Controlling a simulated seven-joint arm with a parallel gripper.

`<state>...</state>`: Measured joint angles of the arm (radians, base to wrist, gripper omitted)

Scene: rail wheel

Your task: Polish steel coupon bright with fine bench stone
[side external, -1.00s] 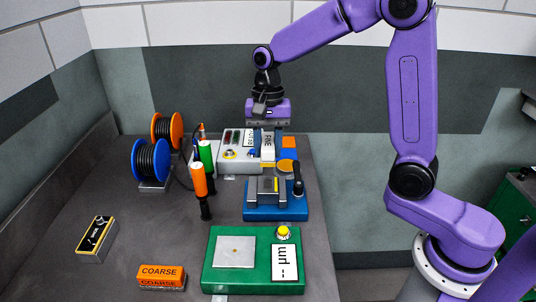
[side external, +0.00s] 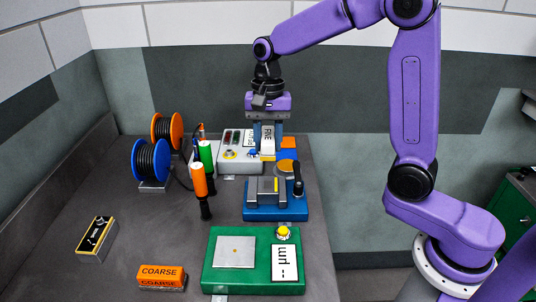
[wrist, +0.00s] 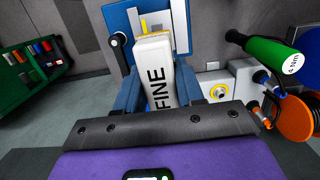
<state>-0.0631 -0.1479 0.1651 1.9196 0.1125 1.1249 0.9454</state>
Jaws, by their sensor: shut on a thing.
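The white fine stone, lettered FINE (side external: 268,140), stands on end between the blue fingers of my gripper (side external: 265,136). My gripper is shut on it, and the wrist view also shows the stone (wrist: 155,75) between the fingers. Gripper and stone are at the back of the bench, in front of the grey control box and behind the blue vise (side external: 258,213). The vise has grey jaws, a yellow strip and a black handle. A flat grey plate (side external: 234,252) lies on the green gauge base; I cannot tell whether it is the steel coupon.
The green base (side external: 222,284) carries a yellow knob and a µm display. Orange and green-handled tools (side external: 198,180) stand left of the vise, near cable spools (side external: 150,162). The left middle is clear.

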